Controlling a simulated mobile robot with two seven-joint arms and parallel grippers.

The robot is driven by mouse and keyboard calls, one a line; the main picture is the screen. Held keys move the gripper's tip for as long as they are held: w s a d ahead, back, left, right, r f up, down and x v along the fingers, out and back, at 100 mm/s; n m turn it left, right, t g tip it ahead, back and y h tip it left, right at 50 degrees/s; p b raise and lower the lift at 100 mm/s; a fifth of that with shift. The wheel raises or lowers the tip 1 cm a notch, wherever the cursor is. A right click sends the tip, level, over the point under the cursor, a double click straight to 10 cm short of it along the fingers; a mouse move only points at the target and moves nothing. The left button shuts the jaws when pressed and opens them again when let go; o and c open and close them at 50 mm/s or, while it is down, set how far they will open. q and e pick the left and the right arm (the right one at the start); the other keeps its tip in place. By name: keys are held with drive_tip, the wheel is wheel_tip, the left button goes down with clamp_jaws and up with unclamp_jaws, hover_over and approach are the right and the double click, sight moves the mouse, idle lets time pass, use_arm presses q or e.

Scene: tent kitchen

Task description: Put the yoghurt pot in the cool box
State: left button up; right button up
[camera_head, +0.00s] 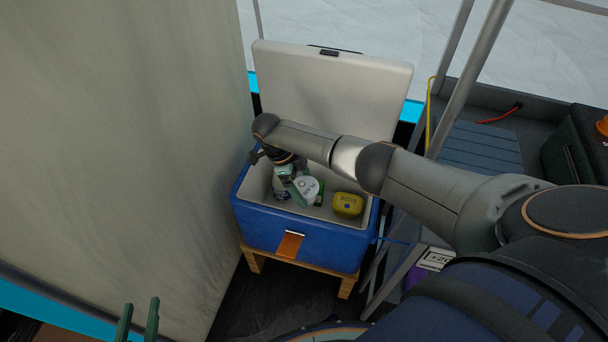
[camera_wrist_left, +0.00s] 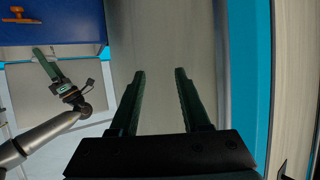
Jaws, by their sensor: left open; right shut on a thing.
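In the left wrist view my right gripper (camera_wrist_left: 50,68) shows beside the blue box front (camera_wrist_left: 60,22). My left gripper (camera_head: 137,320) is open and empty at the lower left, away from the box; its fingers also show in the left wrist view (camera_wrist_left: 160,85).
The box stands on a low wooden stand (camera_head: 298,272). A beige tent wall (camera_head: 130,130) is close on the left; metal poles (camera_head: 462,75) rise on the right.

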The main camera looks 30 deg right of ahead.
use_arm(q)
drive_tip(key=w+r+m+t+h+b, duration=0.25)
drive_tip(key=r+t, duration=0.25)
drive_tip(key=r, duration=0.6)
use_arm(e)
wheel_tip(320, 180, down, 2)
drive_tip(key=shift+f+p, duration=0.25)
drive_tip(key=shift+p, duration=0.05)
wheel_tip(320, 180, down, 2)
drive_tip(key=shift+f+b, duration=0.15)
drive_tip(key=shift+b, duration=0.9)
use_arm(q)
drive_tip(key=s+d+r+m+t+h+b, duration=0.1)
drive_tip(key=s+r+m+t+h, duration=0.2)
drive_tip(key=r, duration=0.5)
drive_tip(key=s+d+r+m+t+h+b, duration=0.1)
drive_tip(key=s+r+m+t+h+b, duration=0.15)
drive_tip(key=r+m+h, duration=0.4)
wheel_tip(320, 180, down, 9)
drive_tip(key=d+n+g+b, duration=0.1)
drive_tip(key=n+b, duration=0.2)
drive_tip(key=b, duration=0.6)
drive_tip(key=shift+s, duration=0.4)
use_arm(e)
drive_tip(key=shift+f, duration=6.95)
use_arm(q)
drive_tip(key=shift+d+g, duration=0.1)
drive_tip(key=shift+g, duration=0.15)
use_arm(e)
drive_tip(key=shift+f, duration=0.15)
